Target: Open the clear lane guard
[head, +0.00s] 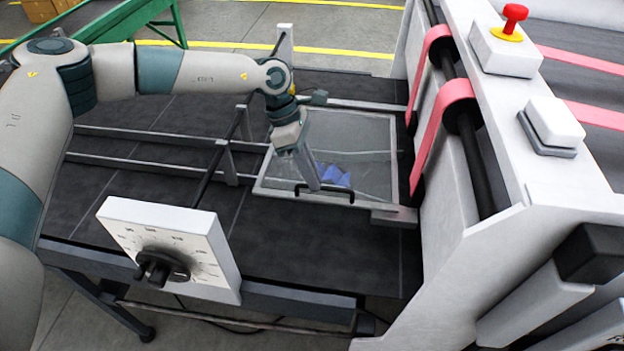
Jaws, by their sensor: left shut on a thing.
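The clear lane guard (375,133) is a see-through panel with a pale frame, lying flat or nearly flat over the lane in the middle of the head view. A black bar handle (338,193) sits at its near edge. My left gripper (312,186) reaches down over the panel from the left arm, with its fingertips at the left end of the handle, shut on it. A blue crumpled-looking item (334,176) shows through the panel, partly hidden by the gripper. My right gripper is not in view.
A white dial plate with a black knob (160,266) stands at the near left. Metal rails (150,133) cross the dark bed. On the right is the white machine body with pink belts (437,112) and a red button (514,14).

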